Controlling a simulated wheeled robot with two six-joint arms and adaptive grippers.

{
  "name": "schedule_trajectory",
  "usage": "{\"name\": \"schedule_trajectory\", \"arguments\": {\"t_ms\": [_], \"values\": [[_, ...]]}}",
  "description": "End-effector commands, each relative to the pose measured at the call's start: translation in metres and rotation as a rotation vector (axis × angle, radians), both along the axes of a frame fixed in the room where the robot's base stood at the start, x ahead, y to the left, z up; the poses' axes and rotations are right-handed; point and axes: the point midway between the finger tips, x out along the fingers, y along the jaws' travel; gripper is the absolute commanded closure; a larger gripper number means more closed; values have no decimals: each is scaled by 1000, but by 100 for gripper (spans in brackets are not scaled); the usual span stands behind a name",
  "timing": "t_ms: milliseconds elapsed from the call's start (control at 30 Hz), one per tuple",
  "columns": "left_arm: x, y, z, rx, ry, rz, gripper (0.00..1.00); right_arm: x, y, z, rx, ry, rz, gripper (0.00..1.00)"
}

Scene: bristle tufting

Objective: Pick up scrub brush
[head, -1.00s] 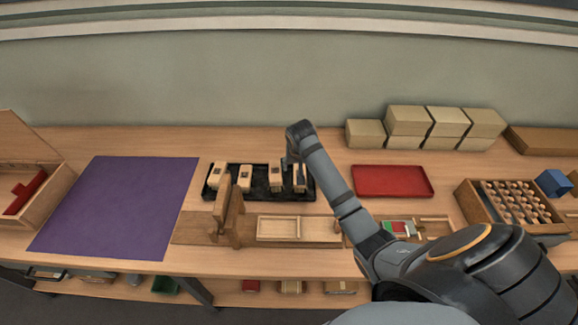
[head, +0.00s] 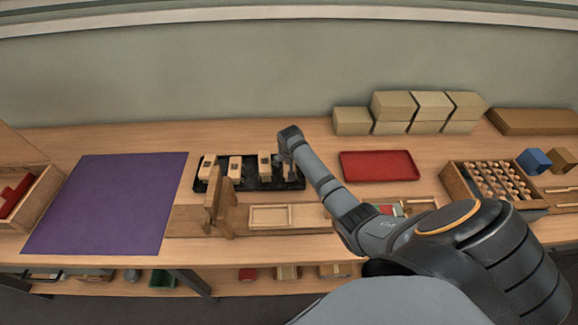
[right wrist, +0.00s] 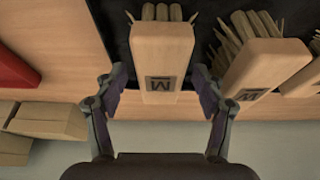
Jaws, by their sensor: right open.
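A black tray (head: 250,186) holds several scrub brushes with pale wooden blocks and bristles. Three blocks show clearly in the head view, the leftmost one (head: 207,165) at the tray's left end. My right gripper (head: 286,170) is over the tray's right end and mostly hides the brush there. In the right wrist view my right gripper (right wrist: 160,78) is open, with one finger on each side of a scrub brush (right wrist: 162,50) whose block carries a dark M mark. Gaps show between block and fingers. My left gripper is in neither view.
A second brush (right wrist: 262,70) lies close beside the right finger. A wooden stand (head: 220,205) is in front of the black tray. A red tray (head: 380,166) and stacked boxes (head: 405,112) are to the right. The purple mat (head: 105,205) is clear.

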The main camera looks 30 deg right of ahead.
Motion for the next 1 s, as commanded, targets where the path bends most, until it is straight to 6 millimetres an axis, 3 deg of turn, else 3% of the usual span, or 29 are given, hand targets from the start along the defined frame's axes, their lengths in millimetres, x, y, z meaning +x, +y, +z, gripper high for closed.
{"name": "schedule_trajectory", "arguments": {"t_ms": [167,1000], "values": [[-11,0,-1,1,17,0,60,1,-1,-4,0,0,1,30],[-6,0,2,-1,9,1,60,1,0,-9,0,0,1,32]]}}
